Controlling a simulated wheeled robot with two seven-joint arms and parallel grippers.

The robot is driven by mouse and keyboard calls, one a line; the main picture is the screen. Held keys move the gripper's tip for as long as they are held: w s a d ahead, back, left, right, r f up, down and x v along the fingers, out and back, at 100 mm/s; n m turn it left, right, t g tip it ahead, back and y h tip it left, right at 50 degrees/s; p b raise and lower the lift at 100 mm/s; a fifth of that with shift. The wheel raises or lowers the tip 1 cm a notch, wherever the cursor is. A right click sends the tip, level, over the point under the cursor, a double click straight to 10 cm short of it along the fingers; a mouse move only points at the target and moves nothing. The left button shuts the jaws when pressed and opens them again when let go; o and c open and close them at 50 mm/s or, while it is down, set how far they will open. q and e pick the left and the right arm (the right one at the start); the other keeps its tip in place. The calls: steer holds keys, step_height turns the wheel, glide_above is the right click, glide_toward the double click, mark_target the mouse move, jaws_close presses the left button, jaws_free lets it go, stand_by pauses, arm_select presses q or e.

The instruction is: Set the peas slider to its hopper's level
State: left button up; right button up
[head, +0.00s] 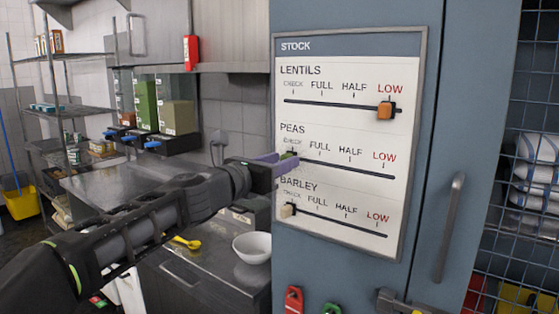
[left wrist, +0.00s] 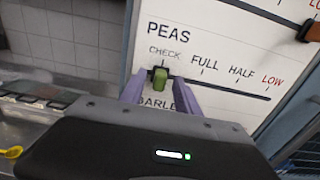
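The stock board (head: 345,225) hangs on a blue-grey cabinet, with a row each for lentils, peas and barley. The green peas slider knob (left wrist: 160,78) is at CHECK, the left end of its slot; it is partly hidden in the head view. My left gripper (left wrist: 160,92) has its two purple fingers apart, one either side of the knob, with gaps visible. My right gripper is not visible.
The orange lentils knob (head: 385,110) is at LOW and the beige barley knob (head: 287,210) at CHECK. A cabinet handle (head: 449,227) stands right of the board. A white bowl (head: 252,247) sits on the steel counter below. The peas slot is clear to the right.

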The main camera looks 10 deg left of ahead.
arm_select(q)
steer(key=shift+c, duration=0.5)
jaws_close()
stand_by(0.9)
